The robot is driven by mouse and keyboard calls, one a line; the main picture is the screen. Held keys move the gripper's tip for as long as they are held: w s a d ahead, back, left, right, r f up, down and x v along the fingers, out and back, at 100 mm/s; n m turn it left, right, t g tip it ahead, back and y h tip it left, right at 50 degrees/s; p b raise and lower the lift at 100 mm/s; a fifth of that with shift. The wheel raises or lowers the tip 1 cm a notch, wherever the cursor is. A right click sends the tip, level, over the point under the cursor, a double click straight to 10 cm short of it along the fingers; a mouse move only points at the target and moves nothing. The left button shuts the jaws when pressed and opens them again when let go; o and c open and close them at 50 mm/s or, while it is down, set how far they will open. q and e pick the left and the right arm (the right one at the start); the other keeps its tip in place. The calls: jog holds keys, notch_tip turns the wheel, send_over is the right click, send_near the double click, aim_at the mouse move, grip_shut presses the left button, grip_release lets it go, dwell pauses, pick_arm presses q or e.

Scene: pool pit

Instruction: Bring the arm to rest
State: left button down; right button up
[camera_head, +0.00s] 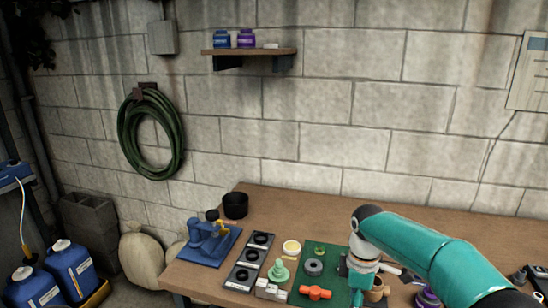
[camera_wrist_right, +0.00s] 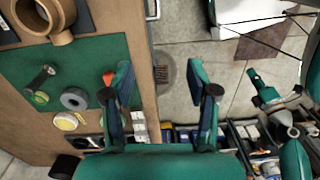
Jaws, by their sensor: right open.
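My right arm comes in from the right in the head view, over the wooden bench (camera_head: 440,200). Its gripper (camera_head: 357,278) hangs over the right part of the green mat (camera_head: 325,297), and its fingertips are hard to make out there. In the right wrist view my right gripper (camera_wrist_right: 160,92) has its two teal fingers wide apart, with nothing between them. The bench edge and the floor show beyond the fingers. Teal and grey parts (camera_wrist_right: 268,97) at the right of that view look like my other arm; its jaw state is unclear.
The mat holds a grey ring (camera_head: 314,267), an orange valve handle (camera_head: 315,292) and a green-capped piece (camera_head: 319,249). Beside it are a pale green knob (camera_head: 278,272), a cream disc (camera_head: 291,247), black ring trays (camera_head: 254,255), a blue vise (camera_head: 208,238) and a black cup (camera_head: 235,205).

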jog(key=s+f+m+g+y, duration=0.1)
jog(key=s+f+g, duration=0.1)
jog(key=s+f, duration=0.65)
jog(key=s+f+m+g+y, duration=0.15)
jog(key=s+f, duration=0.35)
jog(key=f, duration=0.6)
jog(key=s+a+f+m+t+y, duration=0.1)
jog(key=s+a+f+m+t, duration=0.3)
jog(key=s+f+m, duration=0.5)
jog(key=s+a+m, duration=0.2)
jog(key=s+m, duration=0.1)
jog(key=m, duration=0.1)
jog(key=shift+s+a+m, duration=0.15)
jog(key=shift+a+m, duration=0.2)
jog(key=shift+t+y, duration=0.25)
